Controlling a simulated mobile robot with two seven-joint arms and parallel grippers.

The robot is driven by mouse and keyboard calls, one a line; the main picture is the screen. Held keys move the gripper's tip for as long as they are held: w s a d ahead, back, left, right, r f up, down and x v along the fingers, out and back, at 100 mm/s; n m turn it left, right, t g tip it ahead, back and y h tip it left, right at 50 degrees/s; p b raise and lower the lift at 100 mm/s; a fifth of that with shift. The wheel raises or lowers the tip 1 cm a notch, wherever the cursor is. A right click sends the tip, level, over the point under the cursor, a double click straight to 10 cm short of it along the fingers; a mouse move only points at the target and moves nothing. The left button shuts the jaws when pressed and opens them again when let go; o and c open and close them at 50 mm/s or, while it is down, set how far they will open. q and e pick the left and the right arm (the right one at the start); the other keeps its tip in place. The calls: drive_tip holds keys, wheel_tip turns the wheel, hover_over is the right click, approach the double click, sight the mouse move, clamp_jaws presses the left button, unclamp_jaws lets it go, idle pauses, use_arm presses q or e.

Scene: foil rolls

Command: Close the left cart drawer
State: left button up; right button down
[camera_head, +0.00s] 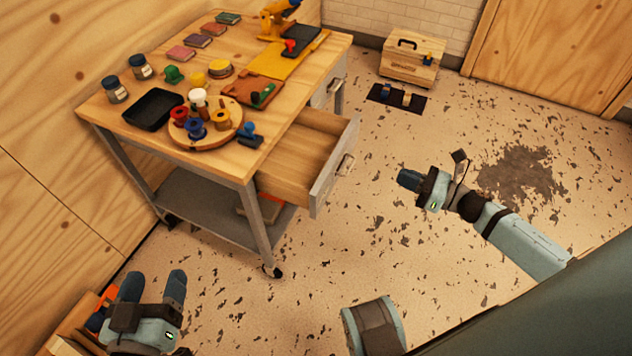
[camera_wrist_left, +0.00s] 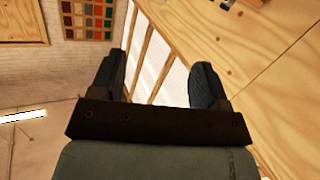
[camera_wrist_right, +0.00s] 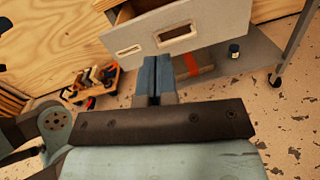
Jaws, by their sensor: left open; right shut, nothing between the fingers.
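The cart (camera_head: 190,175) has a wooden top and a grey metal frame with a lower shelf. Its near drawer (camera_head: 306,160) is pulled well out, with a pale wood inside and a grey front (camera_head: 334,172). In the right wrist view the drawer front (camera_wrist_right: 185,28) shows a handle plate and stands beyond my fingers. My right gripper (camera_head: 402,178) is shut and empty, to the right of the drawer front and apart from it; it also shows in the right wrist view (camera_wrist_right: 154,78). My left gripper (camera_head: 152,285) is open and empty at the lower left, away from the cart.
The cart top holds a black tray (camera_head: 152,109), a round board (camera_head: 205,140) with spools, jars and several small items. A wooden box (camera_head: 411,62) and a black mat (camera_head: 381,95) lie on the floor at the back. Floor right of the drawer is clear.

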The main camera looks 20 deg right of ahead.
drive_tip(key=f+n, duration=0.1)
drive_tip(key=n, duration=0.1)
drive_tip(key=b, duration=0.2)
approach(338, 156)
drive_tip(key=shift+n+g+y, duration=0.3)
drive_tip(key=shift+y, duration=0.1)
drive_tip(key=x, duration=0.6)
drive_tip(key=shift+w+d+f, duration=0.1)
drive_tip(key=shift+w+d, duration=0.15)
drive_tip(key=shift+w, duration=0.1)
drive_tip(key=shift+w+a, duration=0.4)
use_arm(q)
drive_tip(key=r, duration=0.1)
drive_tip(key=r+t+h, duration=0.1)
drive_tip(key=r+t, duration=0.1)
drive_tip(key=shift+s+d, duration=0.2)
drive_tip(key=shift+d, duration=0.05)
drive_tip(key=shift+r, duration=0.1)
use_arm(e)
drive_tip(key=shift+w+a, duration=0.1)
